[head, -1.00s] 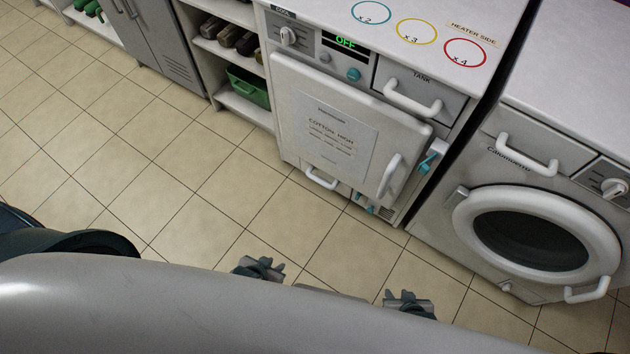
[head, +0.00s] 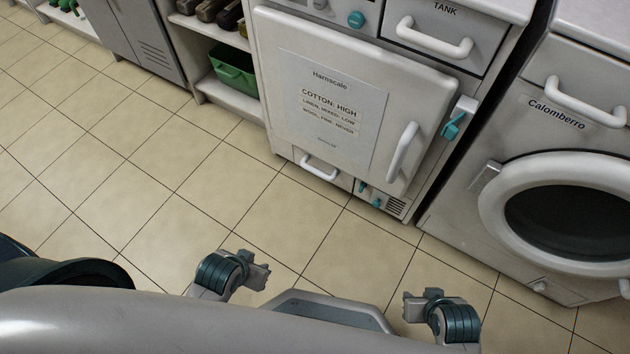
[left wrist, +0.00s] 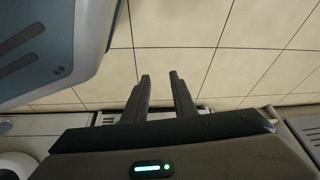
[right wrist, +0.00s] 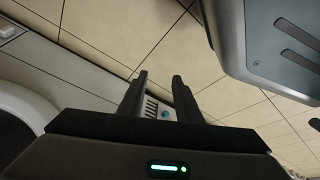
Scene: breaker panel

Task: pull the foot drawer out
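The foot drawer (head: 312,164) is a low white panel at the bottom left of the middle machine, under its big door. Its white bar handle (head: 319,169) sits close above the floor, and the drawer looks shut. My left gripper (head: 261,276) is open and empty, in front of the machine and apart from the drawer; its two fingers show spread in the left wrist view (left wrist: 160,78). My right gripper (head: 412,305) is also open and empty, farther right; its fingers show spread in the right wrist view (right wrist: 159,78). Neither gripper touches anything.
Beside the drawer are teal knobs (head: 376,201) and a vent grille (head: 396,206). Above hangs the door (head: 345,95) with a white handle (head: 402,151) and a teal latch (head: 453,126). A washer (head: 500,160) stands right, shelves with a green bin (head: 234,72) left. The tiled floor (head: 180,190) is clear.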

